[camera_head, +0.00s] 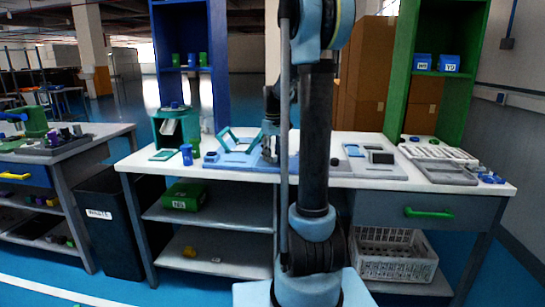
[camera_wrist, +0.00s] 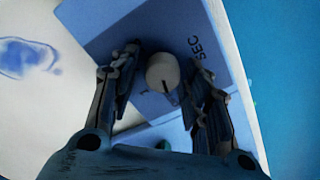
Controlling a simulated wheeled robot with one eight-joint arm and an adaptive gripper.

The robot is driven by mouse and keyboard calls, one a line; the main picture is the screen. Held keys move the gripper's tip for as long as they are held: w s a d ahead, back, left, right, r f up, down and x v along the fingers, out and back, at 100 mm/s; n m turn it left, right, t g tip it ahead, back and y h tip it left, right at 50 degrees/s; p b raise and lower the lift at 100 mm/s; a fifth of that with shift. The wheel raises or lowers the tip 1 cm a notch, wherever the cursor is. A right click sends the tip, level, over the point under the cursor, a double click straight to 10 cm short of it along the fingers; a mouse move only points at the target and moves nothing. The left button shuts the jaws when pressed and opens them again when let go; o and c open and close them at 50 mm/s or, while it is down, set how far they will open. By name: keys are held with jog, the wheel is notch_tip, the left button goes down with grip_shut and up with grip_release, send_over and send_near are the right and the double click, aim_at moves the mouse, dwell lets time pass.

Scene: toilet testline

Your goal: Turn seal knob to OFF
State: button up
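In the wrist view a round, pale knob (camera_wrist: 161,68) sits on a blue-grey panel (camera_wrist: 175,25). A short dark mark shows on its lower edge, and dark letters reading "SEC" (camera_wrist: 196,47) are printed to its right. The word OFF cannot be made out. My gripper (camera_wrist: 163,58) is open, with one dark finger left of the knob and one right of it. Both fingers look apart from the knob; the depth between them and the panel is hard to tell. In the head view a blue-grey device with a green frame (camera_head: 232,150) stands on the table, partly behind my arm.
The white tabletop (camera_head: 350,178) also holds a grey device (camera_head: 372,158) and white and grey trays (camera_head: 440,160) at right. A blue cup (camera_head: 187,154) and a green stand (camera_head: 172,128) are at left. Blue (camera_head: 235,60) and green (camera_head: 400,60) shelf frames rise behind.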

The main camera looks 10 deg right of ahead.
aim_at(273, 155)
dwell(0.3)
notch_tip(273, 155, up, 12)
dwell(0.6)
jog(key=s+f+m+t, duration=0.1)
jog(key=s+f, duration=0.3)
jog(key=s, duration=0.6)
jog(key=s+f+m, duration=0.2)
jog(key=s+f, duration=0.1)
jog(key=s, duration=0.7)
jog(key=s+f+m+t, duration=0.1)
jog(key=s+f+m, duration=0.1)
jog(key=s+f, duration=1.2)
jog(key=shift+s+f, duration=0.25)
jog(key=shift+s, duration=0.25)
jog(key=c, duration=0.3)
jog(key=shift+c, duration=0.5)
